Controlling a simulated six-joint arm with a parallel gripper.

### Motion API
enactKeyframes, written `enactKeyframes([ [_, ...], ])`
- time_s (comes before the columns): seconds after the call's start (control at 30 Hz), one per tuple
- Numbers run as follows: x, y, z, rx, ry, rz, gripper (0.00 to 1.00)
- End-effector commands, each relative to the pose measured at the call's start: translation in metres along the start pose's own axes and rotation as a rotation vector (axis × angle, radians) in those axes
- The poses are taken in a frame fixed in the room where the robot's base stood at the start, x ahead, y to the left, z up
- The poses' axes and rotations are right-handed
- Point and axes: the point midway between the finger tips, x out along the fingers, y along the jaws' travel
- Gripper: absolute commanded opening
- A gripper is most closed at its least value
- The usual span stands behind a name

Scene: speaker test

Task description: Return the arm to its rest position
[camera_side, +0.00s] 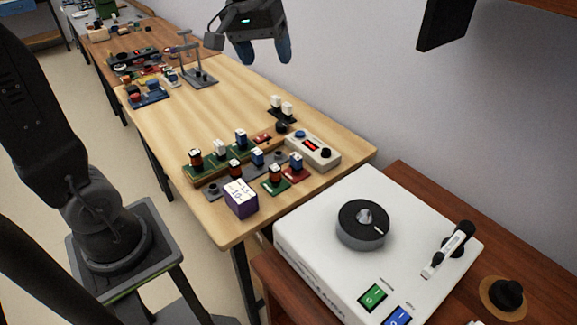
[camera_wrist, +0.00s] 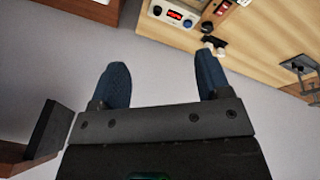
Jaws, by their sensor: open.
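My gripper (camera_side: 268,48) hangs high in the air near the wall, above the far side of the wooden table (camera_side: 215,105). Its two blue fingers point down in the side view and nothing is between them. In the wrist view my gripper (camera_wrist: 162,85) shows its two fingers spread apart, with only grey wall between them. My arm's base stands at the left of the side view. The links between base and gripper are mostly out of frame.
Small coloured modules (camera_side: 240,140), a purple-sided block (camera_side: 240,200) and a meter box (camera_side: 313,151) sit on the table. A white device with a dial (camera_side: 362,222) stands at front right. A dark panel (camera_side: 446,22) hangs upper right. A metal stand (camera_side: 200,77) is further back.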

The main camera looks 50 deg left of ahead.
Motion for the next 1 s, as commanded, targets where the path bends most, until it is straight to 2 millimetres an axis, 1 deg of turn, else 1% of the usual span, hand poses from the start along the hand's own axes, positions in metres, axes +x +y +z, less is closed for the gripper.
enactKeyframes([
  [0.03,-0.006,-0.002,0.025,0.064,0.026,0.005,0.71],
  [0.07,-0.008,-0.003,0.037,0.102,0.041,0.007,0.71],
  [0.1,-0.009,-0.006,0.055,0.154,0.06,0.008,0.71],
  [0.17,-0.009,-0.012,0.08,0.23,0.088,0.011,0.71],
  [0.2,-0.008,-0.016,0.096,0.279,0.108,0.012,0.71],
  [0.3,-0.002,-0.028,0.131,0.391,0.15,0.015,0.71],
  [0.4,0.006,-0.037,0.156,0.478,0.182,0.015,0.71],
  [0.5,0.013,-0.044,0.171,0.532,0.203,0.016,0.71],
  [0.6,0.016,-0.047,0.178,0.558,0.213,0.016,0.71],
  [1.0,0.017,-0.048,0.179,0.562,0.212,0.015,0.71],
])
